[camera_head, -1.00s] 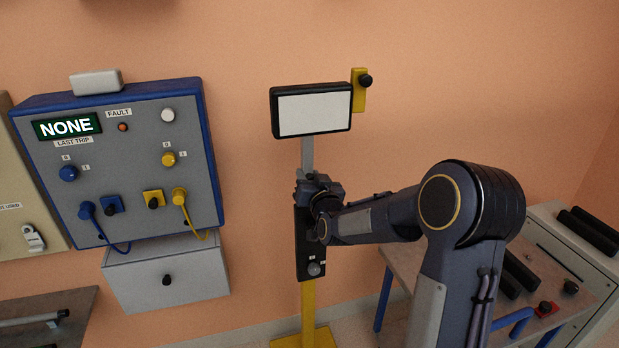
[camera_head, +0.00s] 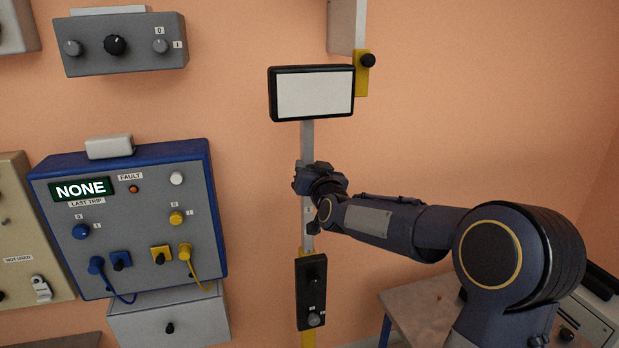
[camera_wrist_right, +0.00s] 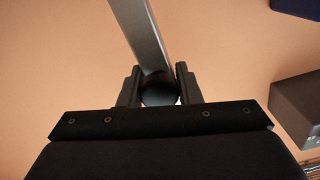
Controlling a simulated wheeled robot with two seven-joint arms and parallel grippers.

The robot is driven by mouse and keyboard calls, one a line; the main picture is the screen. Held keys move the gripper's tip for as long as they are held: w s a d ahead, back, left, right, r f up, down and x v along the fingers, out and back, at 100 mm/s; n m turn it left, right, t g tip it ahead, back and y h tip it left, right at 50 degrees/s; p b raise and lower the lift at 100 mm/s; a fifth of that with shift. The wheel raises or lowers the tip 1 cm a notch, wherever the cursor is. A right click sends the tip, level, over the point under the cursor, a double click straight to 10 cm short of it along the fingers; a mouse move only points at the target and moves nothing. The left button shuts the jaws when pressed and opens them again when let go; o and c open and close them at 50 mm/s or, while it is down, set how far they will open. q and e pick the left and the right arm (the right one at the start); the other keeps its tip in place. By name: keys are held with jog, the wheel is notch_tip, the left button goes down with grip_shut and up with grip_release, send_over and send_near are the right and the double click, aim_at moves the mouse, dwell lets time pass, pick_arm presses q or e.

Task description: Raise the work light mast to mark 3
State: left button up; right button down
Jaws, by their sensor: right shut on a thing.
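The work light has a white rectangular panel (camera_head: 314,94) in a black frame, on top of a thin grey mast (camera_head: 308,140). The mast rises from a black box (camera_head: 311,290) with a knob and small labels, on a yellow post. My right gripper (camera_head: 309,180) is at the mast below the panel. In the right wrist view, my right gripper (camera_wrist_right: 159,88) is shut on a round dark knob (camera_wrist_right: 158,92), with the grey mast (camera_wrist_right: 141,30) running up behind it. My left gripper is out of view.
A yellow plate with a black knob (camera_head: 362,75) sits beside the panel's right edge. A blue-edged control panel (camera_head: 130,220) reading NONE hangs at left, above a grey drawer box (camera_head: 170,318). A table (camera_head: 425,305) stands at lower right, under my arm.

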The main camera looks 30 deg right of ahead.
jog(key=shift+r, duration=0.5)
jog(key=c, duration=1.1)
grip_release()
jog(key=shift+f, duration=0.1)
jog(key=shift+o, duration=0.2)
jog(key=b+v, duration=0.1)
jog(key=v, duration=0.6)
jog(key=shift+s, duration=0.4)
